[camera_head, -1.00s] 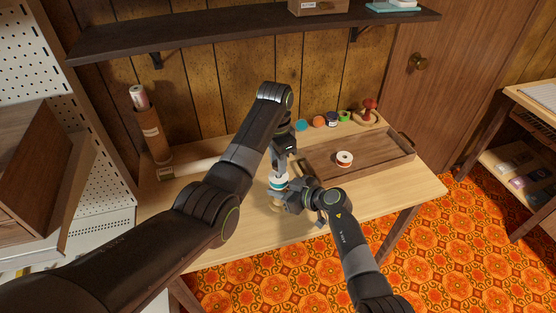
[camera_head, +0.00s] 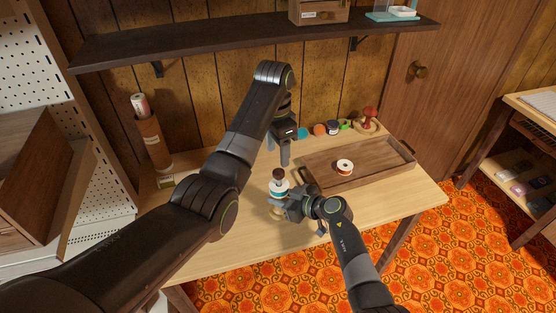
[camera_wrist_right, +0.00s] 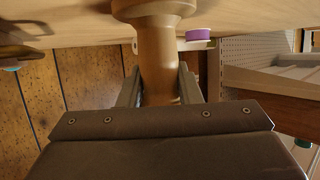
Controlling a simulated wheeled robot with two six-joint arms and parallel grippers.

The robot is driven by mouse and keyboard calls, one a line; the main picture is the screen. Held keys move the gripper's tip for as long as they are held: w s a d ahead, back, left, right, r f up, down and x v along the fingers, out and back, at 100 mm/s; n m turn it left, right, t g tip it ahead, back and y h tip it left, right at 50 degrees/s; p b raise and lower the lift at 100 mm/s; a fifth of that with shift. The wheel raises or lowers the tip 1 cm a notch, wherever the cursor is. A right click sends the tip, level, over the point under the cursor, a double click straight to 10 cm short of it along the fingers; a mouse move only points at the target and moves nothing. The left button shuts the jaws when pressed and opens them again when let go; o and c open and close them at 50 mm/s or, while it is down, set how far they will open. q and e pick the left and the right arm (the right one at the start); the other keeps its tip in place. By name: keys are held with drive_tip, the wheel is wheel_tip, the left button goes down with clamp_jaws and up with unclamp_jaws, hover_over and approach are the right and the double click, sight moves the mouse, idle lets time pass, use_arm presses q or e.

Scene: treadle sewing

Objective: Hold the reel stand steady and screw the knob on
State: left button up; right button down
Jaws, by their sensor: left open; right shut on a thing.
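The reel stand (camera_head: 276,211) stands on the table with a white and teal reel (camera_head: 279,188) on it. A dark brown knob (camera_head: 279,174) sits at its top; whether it is fully tight I cannot tell. My right gripper (camera_head: 284,202) is shut on the stand low down, below the reel. In the right wrist view the stand's wooden post (camera_wrist_right: 158,60) is between the two fingers of my right gripper (camera_wrist_right: 160,88). My left gripper (camera_head: 285,160) is open and empty, pointing down, just above the knob and apart from it.
A wooden tray (camera_head: 384,166) lies right of the stand with a white and orange reel (camera_head: 345,167) in it. Several coloured reels and a red pincushion (camera_head: 369,113) line the back. A cardboard tube (camera_head: 153,142) stands at the left. A dark shelf (camera_head: 240,37) hangs above.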

use_arm(q)
drive_tip(key=shift+r, duration=0.4)
use_arm(e)
drive_tip(key=c, duration=1)
unclamp_jaws()
drive_tip(key=shift+o, duration=0.2)
use_arm(q)
drive_tip(key=shift+r, duration=0.15)
use_arm(e)
drive_tip(key=shift+s+d+r, duration=0.25)
drive_tip(key=shift+d, duration=0.15)
use_arm(q)
wheel_tip(320, 180, up, 2)
drive_tip(key=shift+p, duration=1.15)
use_arm(e)
drive_tip(key=v, duration=1.6)
drive_tip(key=shift+s, duration=0.15)
